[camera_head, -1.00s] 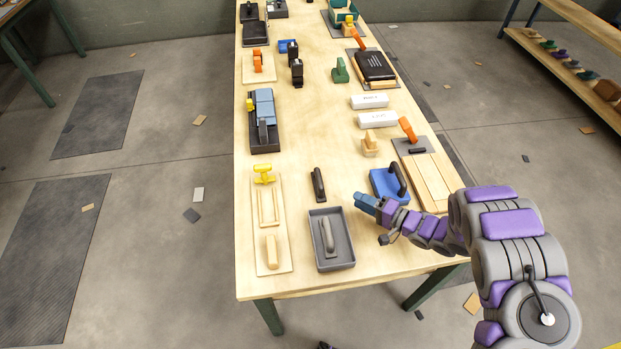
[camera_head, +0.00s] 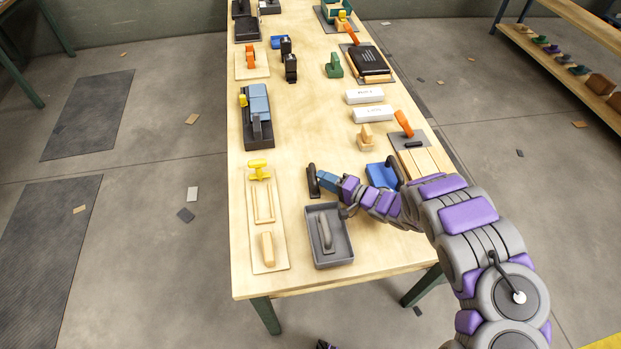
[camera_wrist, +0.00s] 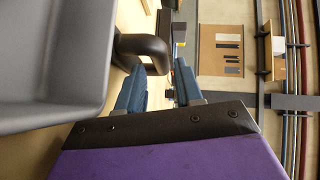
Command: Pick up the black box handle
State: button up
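The black handle (camera_head: 312,181) stands on the wooden table, just beyond the grey tray. My gripper (camera_head: 320,181) is right beside it, on its right side in the head view. In the wrist view the handle (camera_wrist: 143,46) is a dark bar with a rounded, bent end, just ahead of the left fingertip. My gripper's two blue fingers (camera_wrist: 160,68) are spread apart there with a gap between them. Nothing is clearly held. Whether the fingers touch the handle cannot be told.
The grey tray (camera_head: 342,250) with a grey handle (camera_head: 325,231) inside lies near my wrist. A blue block (camera_head: 377,176) with a dark handle is partly behind my arm. A wooden board (camera_head: 283,220) with a yellow handle lies left. Bare table lies beyond the black handle.

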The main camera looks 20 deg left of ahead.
jog(key=shift+w+d+f, duration=0.1)
jog(key=shift+w, duration=0.15)
jog(key=shift+w+b, duration=0.15)
jog(key=shift+b, duration=0.25)
jog(key=x, duration=0.4)
jog(key=shift+s, duration=0.35)
jog(key=shift+a+f, duration=0.15)
jog(key=shift+a, duration=0.2)
jog(key=shift+c, duration=1.2)
jog(key=d, duration=0.2)
jog(key=shift+d+r, duration=0.25)
jog(key=shift+r, duration=0.1)
grip_shut()
jog(key=shift+a, duration=0.1)
